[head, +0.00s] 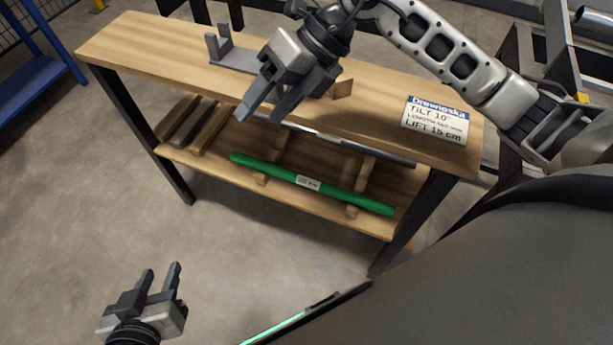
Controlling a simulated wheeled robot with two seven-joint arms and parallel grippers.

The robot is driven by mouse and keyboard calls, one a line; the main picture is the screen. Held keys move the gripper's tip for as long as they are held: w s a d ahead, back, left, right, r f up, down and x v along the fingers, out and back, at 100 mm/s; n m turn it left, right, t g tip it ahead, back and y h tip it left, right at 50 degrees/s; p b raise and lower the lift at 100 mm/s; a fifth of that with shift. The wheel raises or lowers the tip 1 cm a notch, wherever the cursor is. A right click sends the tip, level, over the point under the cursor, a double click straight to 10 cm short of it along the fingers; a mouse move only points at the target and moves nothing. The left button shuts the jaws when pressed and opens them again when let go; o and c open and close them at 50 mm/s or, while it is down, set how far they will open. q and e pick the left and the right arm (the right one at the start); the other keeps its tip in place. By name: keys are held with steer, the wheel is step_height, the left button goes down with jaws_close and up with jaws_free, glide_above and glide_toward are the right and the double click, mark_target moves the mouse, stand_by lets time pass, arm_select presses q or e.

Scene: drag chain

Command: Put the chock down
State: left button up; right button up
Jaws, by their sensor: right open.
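A small wooden chock (344,87) rests on the wooden bench top (385,95), partly hidden behind my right gripper. My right gripper (259,114) is open, with nothing visible between its fingers. It points down and left over the bench's front edge, and the chock is to the right of its fingers, apart from them. My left gripper (162,268) is at the bottom left, over the floor, its fingers apart and empty.
A grey bracket (235,57) stands on the bench behind my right gripper. A sign (435,121) is at the bench's right end. On the lower shelf lie a green tube (340,193) and several wooden pieces (208,130). Open floor (235,245) lies in front.

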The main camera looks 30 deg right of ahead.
steer(key=s+a+r+m+y, duration=0.4)
steer(key=s+a+r+y, duration=0.15)
steer(key=a+y, duration=0.4)
steer(key=w+d+f+m+t+h, duration=0.3)
steer(key=d+m+t+h, duration=0.15)
steer(key=m+t, duration=0.6)
steer(key=w+d+f+m+t+h, duration=0.4)
steer(key=m+t, duration=0.3)
steer(key=m, duration=0.7)
steer(key=s+d+f+m+g+h, duration=0.1)
steer(key=s+f+m+g+h, duration=0.2)
steer(key=f, duration=0.5)
steer(key=s+f+m+g+h, duration=0.2)
steer(key=s+f+m+g, duration=0.2)
steer(key=s+f, duration=0.4)
steer(key=shift+d+f+m+h, duration=0.3)
steer(key=shift+d+m+h, duration=0.1)
steer(key=shift+m, duration=0.05)
steer(key=shift+s, duration=0.1)
